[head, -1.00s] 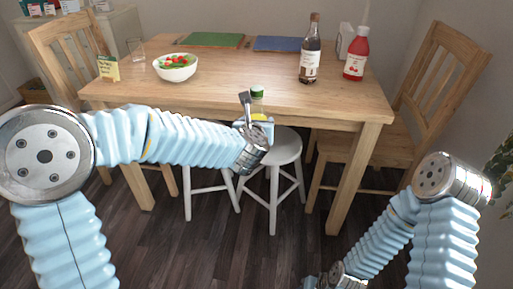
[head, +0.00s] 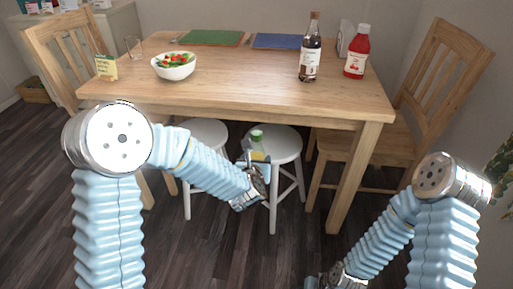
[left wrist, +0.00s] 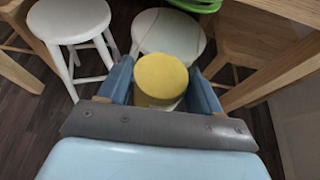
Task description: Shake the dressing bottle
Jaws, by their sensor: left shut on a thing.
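The dressing bottle has a green cap (head: 257,135) and a yellowish body (head: 259,156). My left gripper (head: 255,160) is shut around its body and holds it up in front of the table, below tabletop height, cap upward. In the left wrist view a round yellow end of the held thing (left wrist: 160,78) sits between the two blue fingers, with the metal palm below it. The gripper hides part of the bottle. My right arm hangs low at the right, and its gripper is barely visible at the bottom edge.
The wooden table (head: 225,97) carries a salad bowl (head: 174,66), a dark bottle (head: 310,50) and a red bottle (head: 357,52). White stools (head: 278,140) stand under its front edge, close behind the held bottle. A wooden chair (head: 440,90) stands at the right.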

